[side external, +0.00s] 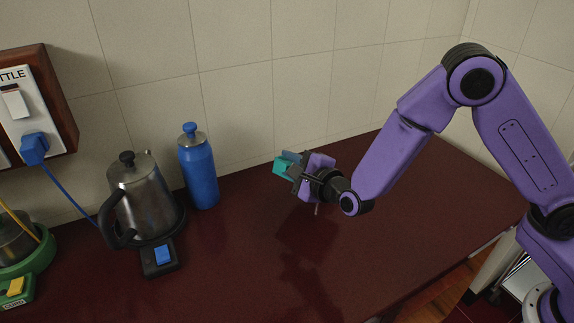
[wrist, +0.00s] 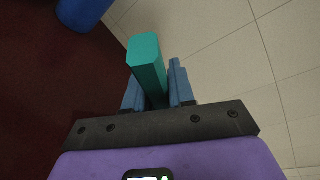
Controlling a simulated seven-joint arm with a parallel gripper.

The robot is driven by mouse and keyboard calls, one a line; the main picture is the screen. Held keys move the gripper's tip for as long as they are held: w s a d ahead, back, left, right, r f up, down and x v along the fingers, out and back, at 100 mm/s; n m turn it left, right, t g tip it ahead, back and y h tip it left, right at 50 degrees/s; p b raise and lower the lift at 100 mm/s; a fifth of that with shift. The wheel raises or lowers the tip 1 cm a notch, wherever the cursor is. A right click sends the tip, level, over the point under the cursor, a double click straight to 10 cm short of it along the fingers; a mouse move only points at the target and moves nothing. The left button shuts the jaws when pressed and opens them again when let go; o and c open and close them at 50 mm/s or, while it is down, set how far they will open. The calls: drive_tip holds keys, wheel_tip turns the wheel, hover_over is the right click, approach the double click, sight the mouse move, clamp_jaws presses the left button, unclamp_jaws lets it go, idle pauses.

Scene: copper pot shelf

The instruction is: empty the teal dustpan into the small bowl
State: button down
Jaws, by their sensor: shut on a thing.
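My gripper (side external: 291,161) is held above the dark red counter with its fingers pointing left toward the wall side. In the wrist view its two blue fingers (wrist: 156,88) are shut on a teal block-shaped piece (wrist: 146,52), which sticks out past the fingertips. The teal piece (side external: 281,167) also shows small at the fingertips in the side view. No pan shape is visible on it, so I cannot tell whether it is part of the dustpan. No small bowl is in either view.
A blue bottle (side external: 199,172) stands left of my gripper. A steel kettle (side external: 147,202) sits on a dark base beside it. A green-based appliance (side external: 38,255) is at far left. A tiled wall (side external: 240,100) runs behind. The counter (side external: 235,270) is clear in front.

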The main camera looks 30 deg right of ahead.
drive_tip(key=shift+w+d, duration=0.15)
drive_tip(key=shift+d, duration=0.1)
drive_tip(key=w+d+r+m+g+y, duration=0.2)
drive_tip(key=w+d+r+m, duration=0.2)
drive_tip(key=d, duration=0.4)
drive_tip(key=shift+w+d+r+m, duration=0.15)
drive_tip(key=shift+d+r+m, duration=0.2)
drive_tip(key=shift+r+m, duration=0.65)
idle(0.9)
idle(1.4)
drive_tip(key=shift+a+f, duration=0.15)
drive_tip(key=shift+a, duration=0.05)
